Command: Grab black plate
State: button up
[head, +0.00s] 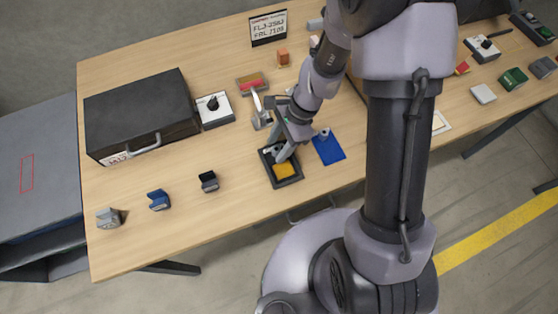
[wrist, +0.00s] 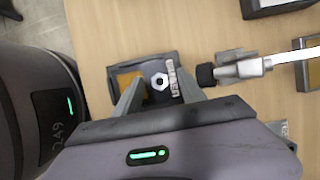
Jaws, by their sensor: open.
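A black tray (head: 297,179) lies near the front edge of the table, with a yellow pad (head: 285,171) in it. In the wrist view the tray (wrist: 116,68) holds the yellow pad at left and a small dark plate (wrist: 161,92) with a white hexagon mark and white lettering at right. I take this to be the black plate; in the head view my gripper hides it. My gripper (head: 283,153) is over the tray, pointing down. In the wrist view its open fingers (wrist: 159,78) stand on either side of the plate. I cannot tell whether they touch it.
A metal tool with a black tip (wrist: 235,70) lies close to the right finger. A blue mat (head: 329,150) is right of the tray. A black case (head: 140,110) and several small blocks, one of them blue (head: 159,200), are at left.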

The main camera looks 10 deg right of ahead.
grip_shut()
jog(key=shift+r, duration=0.1)
